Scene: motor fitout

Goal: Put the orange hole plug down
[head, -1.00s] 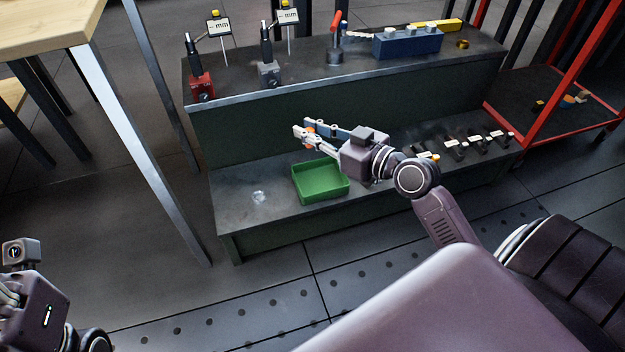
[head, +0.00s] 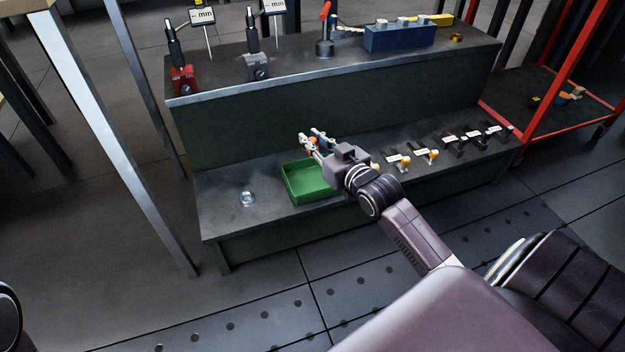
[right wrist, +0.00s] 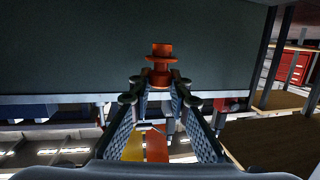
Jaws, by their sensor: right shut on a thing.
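The orange hole plug (right wrist: 161,64) is a flanged, stepped piece held between the fingertips of my right gripper (right wrist: 160,84). The right gripper (head: 311,141) shows in the head view above the far side of the green tray (head: 318,193). Only a small orange patch of the plug (head: 313,140) shows there between the fingers. The tray is empty where I can see into it and stands on the lower step of the dark bench (head: 225,222). My left gripper is out of view.
A small clear object (head: 248,198) lies left of the tray. Several labelled black and yellow pieces (head: 428,153) line the step to the right. The upper step carries gauge stands (head: 257,66) and a blue block (head: 400,38). Bare step surface lies around the clear object.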

